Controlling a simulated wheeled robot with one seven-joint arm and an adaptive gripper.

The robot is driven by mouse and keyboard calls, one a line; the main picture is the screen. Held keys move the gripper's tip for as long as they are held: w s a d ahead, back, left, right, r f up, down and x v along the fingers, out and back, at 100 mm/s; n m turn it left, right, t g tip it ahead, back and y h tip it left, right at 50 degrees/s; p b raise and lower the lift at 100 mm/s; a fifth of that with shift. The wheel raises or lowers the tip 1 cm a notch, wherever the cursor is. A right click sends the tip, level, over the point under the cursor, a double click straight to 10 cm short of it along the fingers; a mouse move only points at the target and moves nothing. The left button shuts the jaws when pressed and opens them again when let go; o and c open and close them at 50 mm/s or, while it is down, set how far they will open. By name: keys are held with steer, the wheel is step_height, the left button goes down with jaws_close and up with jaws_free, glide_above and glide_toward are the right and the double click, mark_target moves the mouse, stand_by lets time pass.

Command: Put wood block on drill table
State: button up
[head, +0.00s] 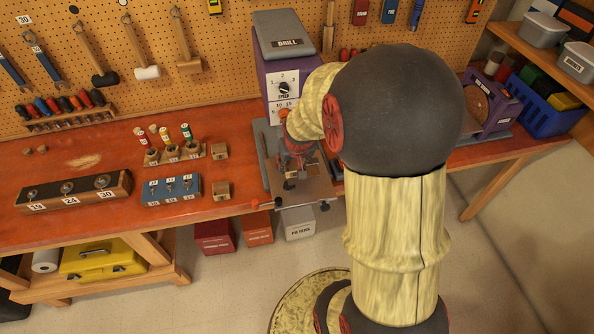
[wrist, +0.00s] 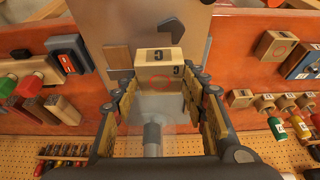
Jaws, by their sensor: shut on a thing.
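A pale wood block (wrist: 160,62) with dark marks and a faint red ring is between the fingertips of my gripper (wrist: 157,92) in the wrist view. The gripper is shut on it. The flat metal drill table (wrist: 150,22) shows just beyond the block. I cannot tell whether the block touches the table or is a little above it. In the head view the drill table (head: 317,190) is in front of the drill (head: 284,82), with my gripper (head: 292,170) over it. My arm hides part of the drill, and the held block is hard to make out there.
Two other wood blocks (head: 220,151) (head: 221,190) are on the orange bench left of the drill. A purple machine (head: 490,105) is at right.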

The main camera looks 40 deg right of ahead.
steer(key=shift+w+d+f, duration=0.1)
steer(key=shift+d+f, duration=0.8)
steer(key=shift+f, duration=0.2)
steer(key=shift+d+f+b, duration=0.1)
steer(key=shift+f+b, duration=0.25)
steer(key=shift+f, duration=1.2)
steer(key=shift+f, duration=0.15)
steer(key=o, duration=1.3)
steer(key=shift+c, duration=0.2)
